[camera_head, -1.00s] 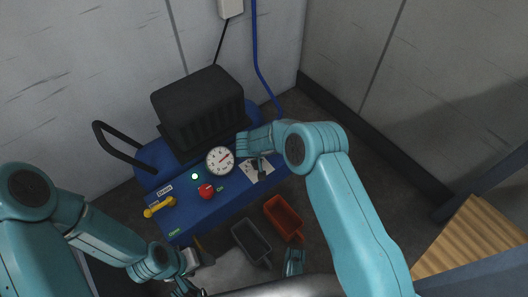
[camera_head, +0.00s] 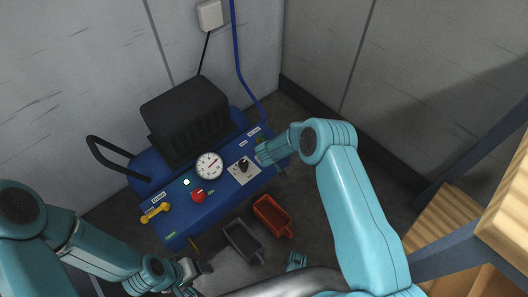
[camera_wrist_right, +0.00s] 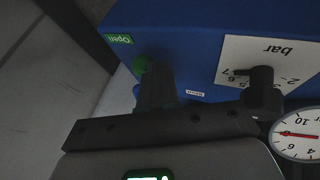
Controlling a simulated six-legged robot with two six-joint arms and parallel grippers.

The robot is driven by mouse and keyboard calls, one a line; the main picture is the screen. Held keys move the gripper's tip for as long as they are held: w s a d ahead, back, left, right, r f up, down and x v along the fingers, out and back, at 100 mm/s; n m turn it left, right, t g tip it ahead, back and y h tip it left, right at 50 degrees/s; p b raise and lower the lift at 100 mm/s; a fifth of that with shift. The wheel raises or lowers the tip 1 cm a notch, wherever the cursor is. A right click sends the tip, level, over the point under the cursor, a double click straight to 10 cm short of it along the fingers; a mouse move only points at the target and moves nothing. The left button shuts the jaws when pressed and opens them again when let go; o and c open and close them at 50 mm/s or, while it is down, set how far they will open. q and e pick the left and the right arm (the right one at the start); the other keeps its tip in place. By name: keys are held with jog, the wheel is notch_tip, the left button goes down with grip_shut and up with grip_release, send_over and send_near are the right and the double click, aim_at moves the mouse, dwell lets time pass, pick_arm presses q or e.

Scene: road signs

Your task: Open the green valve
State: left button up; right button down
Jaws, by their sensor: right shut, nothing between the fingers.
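The green valve (camera_wrist_right: 141,64) is a small round knob on the blue machine's panel in the right wrist view, partly covered by my fingers. A green "Open" label (camera_wrist_right: 118,39) is beside it. My right gripper (camera_wrist_right: 156,82) is shut and empty, its fingertips just in front of the knob; I cannot tell whether they touch.
A black knob (camera_head: 243,165) on a white "bar" plate and a round gauge (camera_head: 209,166) are left of my right gripper. A red knob (camera_head: 198,195) and yellow valve (camera_head: 155,212) are farther left. A red bin (camera_head: 271,215) and dark bin (camera_head: 242,242) are in front.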

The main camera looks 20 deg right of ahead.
jog(key=shift+d, duration=0.5)
dwell(0.3)
